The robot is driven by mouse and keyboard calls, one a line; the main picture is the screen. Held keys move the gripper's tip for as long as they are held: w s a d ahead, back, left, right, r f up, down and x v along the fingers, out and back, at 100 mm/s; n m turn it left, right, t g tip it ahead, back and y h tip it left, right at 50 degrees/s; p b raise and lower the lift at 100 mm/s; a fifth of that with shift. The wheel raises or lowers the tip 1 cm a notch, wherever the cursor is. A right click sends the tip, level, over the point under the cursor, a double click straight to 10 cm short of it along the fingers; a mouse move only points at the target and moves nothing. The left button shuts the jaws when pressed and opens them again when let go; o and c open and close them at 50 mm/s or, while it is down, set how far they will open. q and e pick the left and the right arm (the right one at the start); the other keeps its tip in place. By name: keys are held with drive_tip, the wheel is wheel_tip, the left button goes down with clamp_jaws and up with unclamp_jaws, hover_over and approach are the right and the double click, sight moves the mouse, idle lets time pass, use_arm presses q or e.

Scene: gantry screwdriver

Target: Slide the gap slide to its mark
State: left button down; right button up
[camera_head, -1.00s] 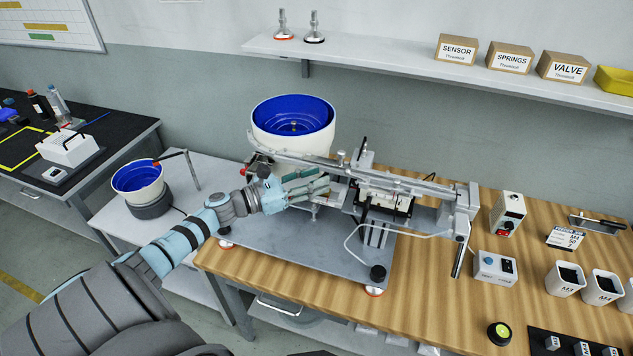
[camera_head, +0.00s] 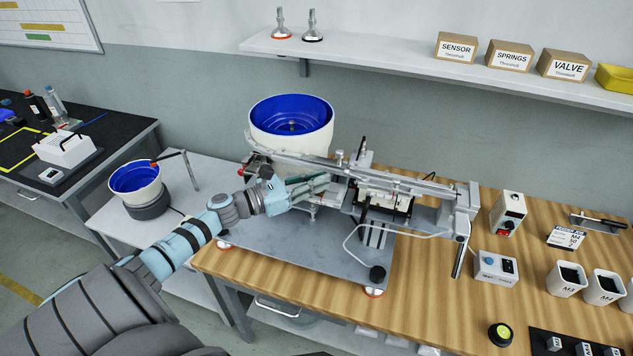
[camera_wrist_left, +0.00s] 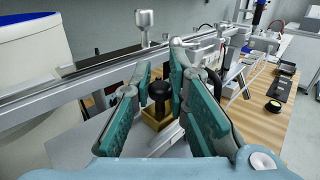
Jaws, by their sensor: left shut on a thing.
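A black round knob (camera_wrist_left: 158,91) on a brass-coloured block (camera_wrist_left: 157,117) shows in the left wrist view, below the metal rail. I take it to be the gap slide; its mark cannot be made out. My left gripper (camera_head: 326,181) reaches under the inclined rail of the machine in the head view. Its teal fingers, also in the left wrist view (camera_wrist_left: 160,72), are shut on the knob, one on each side. In the head view the fingers and rail hide the knob. My right gripper is in neither view.
The rail (camera_head: 385,178) runs just above my left fingers. A blue-lined bowl feeder (camera_head: 291,125) stands behind it. The grey base plate (camera_head: 290,250) is clear in front. A control box (camera_head: 496,267) and parts cups (camera_head: 566,279) stand to the right.

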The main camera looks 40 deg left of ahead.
use_arm(q)
drive_tip(key=c, duration=1.7)
unclamp_jaws()
drive_tip(key=shift+w, duration=0.1)
drive_tip(key=shift+o, duration=0.6)
drive_tip(key=shift+f, duration=0.1)
drive_tip(key=shift+s+a, duration=0.2)
drive_tip(key=shift+s, duration=0.2)
drive_tip(key=v, duration=1.1)
